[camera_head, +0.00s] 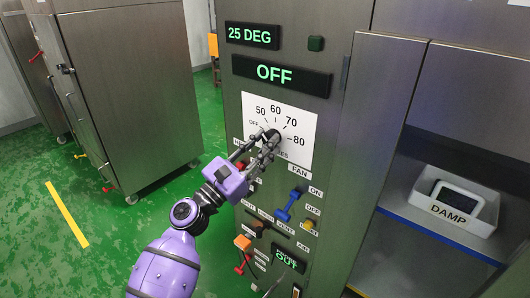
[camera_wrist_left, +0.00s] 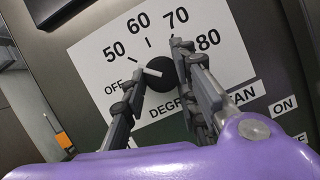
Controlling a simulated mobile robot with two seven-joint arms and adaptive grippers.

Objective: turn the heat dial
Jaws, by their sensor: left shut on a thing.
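The heat dial (camera_wrist_left: 160,76) is a black round knob with a white pointer, on a white scale plate (camera_head: 302,118) marked OFF, 50, 60, 70 and 80 degrees. In the left wrist view the pointer lies toward the upper left, near the OFF mark. My left gripper (camera_head: 268,142) is at the dial, its two fingers on either side of the knob and shut on it. The fingers hide part of the knob in the head view. The display above (camera_head: 282,74) reads OFF, and a smaller one (camera_head: 252,36) reads 25 DEG. My right gripper is not in view.
Below the dial are a blue fan switch (camera_head: 289,205), an orange knob (camera_head: 243,242) and an OUT display (camera_head: 288,259). At the right, an open compartment holds a tray marked DAMP (camera_head: 448,212). A steel cabinet (camera_head: 128,85) stands at the left on green floor.

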